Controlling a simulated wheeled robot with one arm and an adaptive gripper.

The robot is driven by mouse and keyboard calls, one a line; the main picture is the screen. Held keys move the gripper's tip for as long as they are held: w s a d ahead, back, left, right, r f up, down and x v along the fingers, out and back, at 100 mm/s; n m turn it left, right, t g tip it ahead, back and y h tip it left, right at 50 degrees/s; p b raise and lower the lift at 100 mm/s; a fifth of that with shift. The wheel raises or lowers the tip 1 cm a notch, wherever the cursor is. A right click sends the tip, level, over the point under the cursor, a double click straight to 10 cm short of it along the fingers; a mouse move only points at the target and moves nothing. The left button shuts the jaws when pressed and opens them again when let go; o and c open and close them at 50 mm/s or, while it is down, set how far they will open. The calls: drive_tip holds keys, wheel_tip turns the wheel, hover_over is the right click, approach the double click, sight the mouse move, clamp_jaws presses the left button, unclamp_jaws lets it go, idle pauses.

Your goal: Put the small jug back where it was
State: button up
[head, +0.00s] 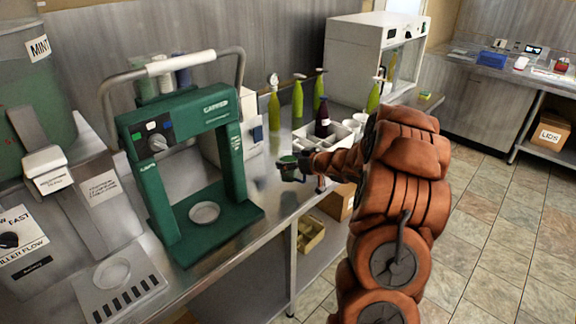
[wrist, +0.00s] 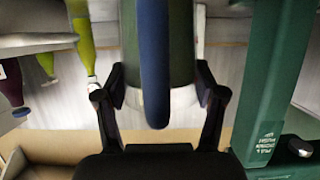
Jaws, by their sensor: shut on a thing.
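My gripper (wrist: 163,96) is shut on the small jug (wrist: 183,50), one finger on each side of it. In the wrist view the jug has a dark green body, a blue handle down its middle and a pale band between the fingertips. In the head view my gripper (head: 300,166) reaches in from the right and holds the small green jug (head: 287,170) near the front edge of the steel counter (head: 262,203). My gripper covers part of the jug. I cannot tell whether the jug touches the counter.
A green machine frame (head: 152,205) with a round white dish (head: 204,212) stands left of the jug. Behind are green bottles (head: 298,98), a dark bottle (head: 322,122) and a white divided crate (head: 345,131). A white oven-like box (head: 362,60) stands farther back.

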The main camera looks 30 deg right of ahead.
drive_tip(key=shift+w, duration=0.45)
drive_tip(key=shift+w+f, duration=0.15)
drive_tip(key=shift+f, duration=0.1)
drive_tip(key=shift+f+p, duration=0.55)
drive_tip(key=shift+f, duration=0.95)
drive_tip(key=shift+f, duration=0.1)
drive_tip(key=o, duration=1.5)
drive_tip(key=b+v, duration=0.2)
drive_tip(key=v, duration=1)
